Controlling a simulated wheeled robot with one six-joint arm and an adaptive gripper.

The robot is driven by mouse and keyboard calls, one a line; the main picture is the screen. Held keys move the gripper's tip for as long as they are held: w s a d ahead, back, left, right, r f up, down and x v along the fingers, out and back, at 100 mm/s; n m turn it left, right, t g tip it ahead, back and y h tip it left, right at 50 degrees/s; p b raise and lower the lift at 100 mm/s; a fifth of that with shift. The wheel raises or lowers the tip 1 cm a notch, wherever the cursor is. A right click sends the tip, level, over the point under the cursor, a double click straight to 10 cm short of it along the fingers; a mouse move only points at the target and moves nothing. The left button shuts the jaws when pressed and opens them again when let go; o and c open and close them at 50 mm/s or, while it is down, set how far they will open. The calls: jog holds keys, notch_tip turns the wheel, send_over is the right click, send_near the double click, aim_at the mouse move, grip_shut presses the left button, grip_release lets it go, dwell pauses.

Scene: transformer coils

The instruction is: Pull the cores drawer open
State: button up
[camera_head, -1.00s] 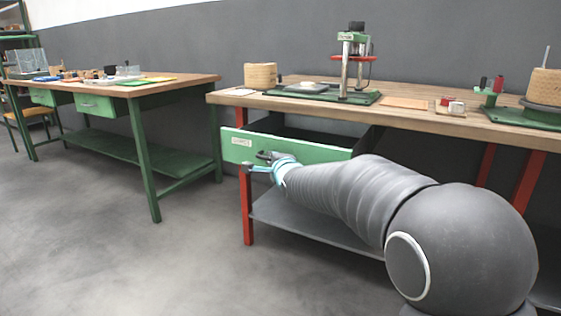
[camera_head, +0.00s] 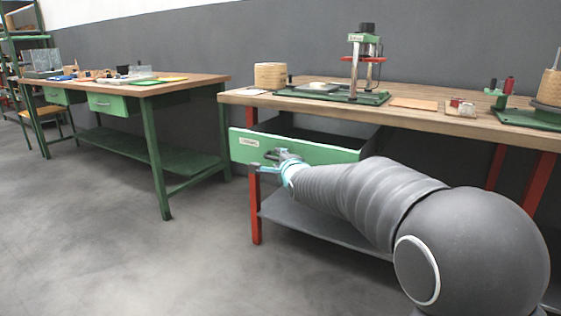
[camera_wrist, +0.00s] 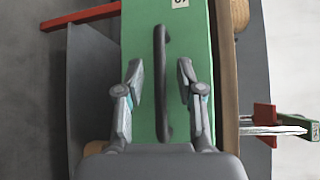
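The drawer (camera_head: 310,150) has a green front with a small pale label (camera_head: 249,142), too small to read surely. It stands pulled out from under the wooden bench top, and its dark inside shows behind the front. A dark bar handle (camera_wrist: 163,45) runs along the front. My gripper (camera_wrist: 161,80) is at the drawer front, with one finger on each side of the handle. Gaps show between both fingers and the bar, so it is open around the handle and not clamped. In the head view my gripper (camera_head: 274,161) partly hides the handle.
The bench top (camera_head: 430,115) carries a green-based press (camera_head: 362,60), a tan coil (camera_head: 270,76) and small parts. A grey lower shelf (camera_head: 320,225) and red legs (camera_head: 255,205) stand below. Another green bench (camera_head: 150,88) is at left. The floor between is clear.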

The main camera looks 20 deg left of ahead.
jog(key=v, duration=1.2)
jog(key=s+d+f+n+g+h, duration=0.1)
jog(key=s+f+n+g, duration=0.1)
jog(key=f+n, duration=0.25)
jog(key=s+d+f+n+g+h, duration=0.1)
jog(key=d+f+n+g+h, duration=0.15)
jog(key=f, duration=0.25)
jog(key=s+d+f+n+g+h+p, duration=0.1)
jog(key=s+d+f+n+g+h, duration=0.15)
jog(key=s+d+n, duration=0.4)
jog(key=s+d+r+h+p, duration=0.1)
jog(key=s+d+r+p, duration=0.3)
jog(key=s+d, duration=0.7)
jog(key=s+d+r+g+h+p, duration=0.1)
jog(key=s+d+r+p, duration=0.3)
jog(key=s+d, duration=0.7)
jog(key=shift+s+d+r, duration=0.2)
jog(key=shift+s+r, duration=0.15)
jog(key=shift+r, duration=0.05)
